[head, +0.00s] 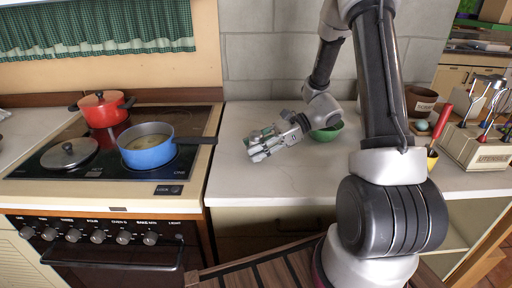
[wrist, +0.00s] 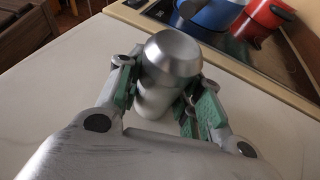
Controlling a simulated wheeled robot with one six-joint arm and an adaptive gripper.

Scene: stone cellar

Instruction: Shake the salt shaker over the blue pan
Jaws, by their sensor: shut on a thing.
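My gripper (head: 262,147) is above the white counter to the right of the stove in the head view. In the wrist view my gripper (wrist: 162,95) has its green-padded fingers shut on a smooth metal salt shaker (wrist: 172,58), one finger on each side. The shaker is mostly hidden by the gripper in the head view. The blue pan (head: 148,153) stands on the front right of the stove, with yellowish contents and a dark handle pointing right toward the counter. The blue pan (wrist: 206,12) also shows at the top of the wrist view. The shaker is apart from the pan.
A red pot (head: 102,108) stands at the back left of the stove (head: 45,165), and a silver lid (head: 69,153) lies at front left. A green bowl (head: 328,131) is behind my gripper. A utensil holder (head: 476,150) stands at right. The front counter (head: 260,185) is clear.

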